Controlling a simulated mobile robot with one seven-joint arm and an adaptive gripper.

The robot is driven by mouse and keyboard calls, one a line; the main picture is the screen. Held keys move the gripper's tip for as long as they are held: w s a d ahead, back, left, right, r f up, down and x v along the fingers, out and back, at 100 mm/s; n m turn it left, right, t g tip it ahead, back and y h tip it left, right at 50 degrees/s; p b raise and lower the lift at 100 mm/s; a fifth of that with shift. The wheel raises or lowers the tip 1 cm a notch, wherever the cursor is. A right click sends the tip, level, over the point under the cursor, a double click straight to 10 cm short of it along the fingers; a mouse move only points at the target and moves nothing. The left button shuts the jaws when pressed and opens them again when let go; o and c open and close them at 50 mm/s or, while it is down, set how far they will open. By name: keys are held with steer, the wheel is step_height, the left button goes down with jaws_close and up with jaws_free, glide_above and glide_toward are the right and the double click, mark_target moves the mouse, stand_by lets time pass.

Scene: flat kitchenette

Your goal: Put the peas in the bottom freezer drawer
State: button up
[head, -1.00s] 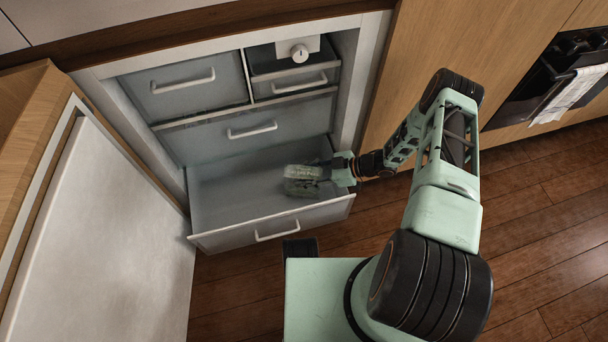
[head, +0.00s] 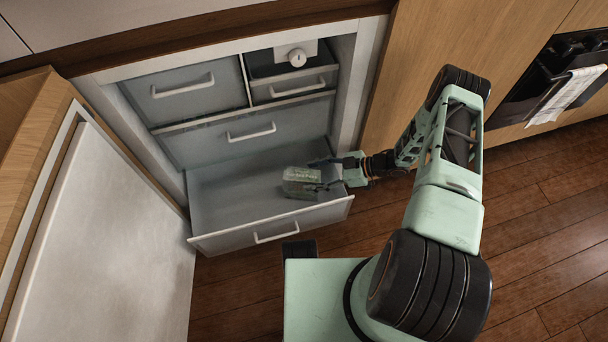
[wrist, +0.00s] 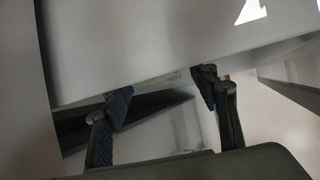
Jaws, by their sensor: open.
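The peas (head: 301,183), a small green box with pale lettering, are inside the open bottom freezer drawer (head: 215,209), towards its right side. My gripper (head: 318,175) is open at the right end of the drawer, with its fingers pointing left and close beside the box. I cannot tell whether a finger still touches the box. In the wrist view the two dark fingers (wrist: 163,95) are spread apart with nothing clearly between them, and the box cannot be made out there.
The drawers above (head: 250,130) are shut. The freezer door (head: 105,235) stands open at the left. An oven with a hanging towel (head: 568,98) is at the right. Wooden floor (head: 530,215) is free on the right.

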steer(key=w+p+v, duration=0.1)
steer(key=v, duration=0.6)
steer(key=shift+s+d+r, duration=0.2)
steer(key=shift+s+d, duration=0.2)
steer(key=shift+s, duration=0.15)
